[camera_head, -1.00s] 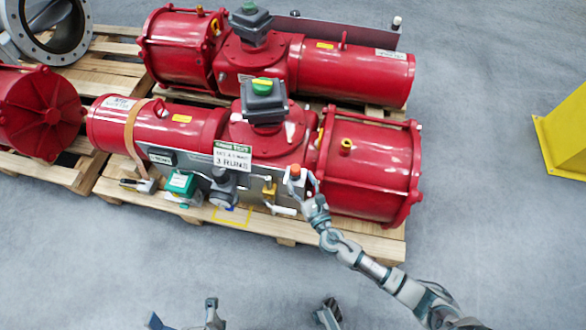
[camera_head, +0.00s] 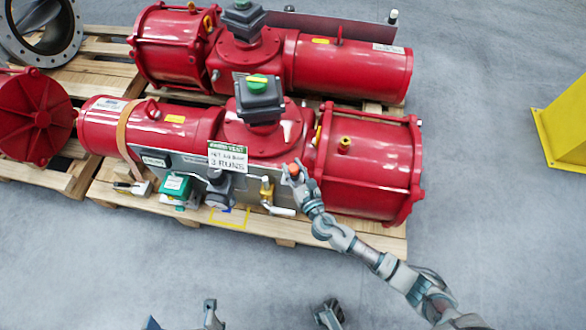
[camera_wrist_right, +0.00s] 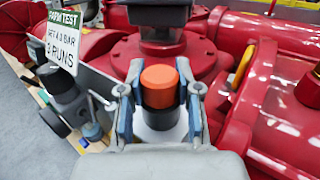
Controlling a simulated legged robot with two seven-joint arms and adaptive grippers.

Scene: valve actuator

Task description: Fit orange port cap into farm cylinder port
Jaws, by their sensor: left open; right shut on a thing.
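The orange port cap (camera_head: 293,167), with a dark lower part, is between the fingers of my right gripper (camera_head: 298,171). In the right wrist view the cap (camera_wrist_right: 160,86) stands upright and my right gripper (camera_wrist_right: 160,100) is shut on it from both sides. It is in front of the near red actuator (camera_head: 258,130), left of its big right-hand cylinder (camera_head: 370,165). My left gripper (camera_head: 269,314) is only partly in view at the bottom edge, open and empty.
A yellow fitting (camera_head: 344,145) sits on the right cylinder. The wooden pallet (camera_head: 365,240) ends in front; grey floor is clear.

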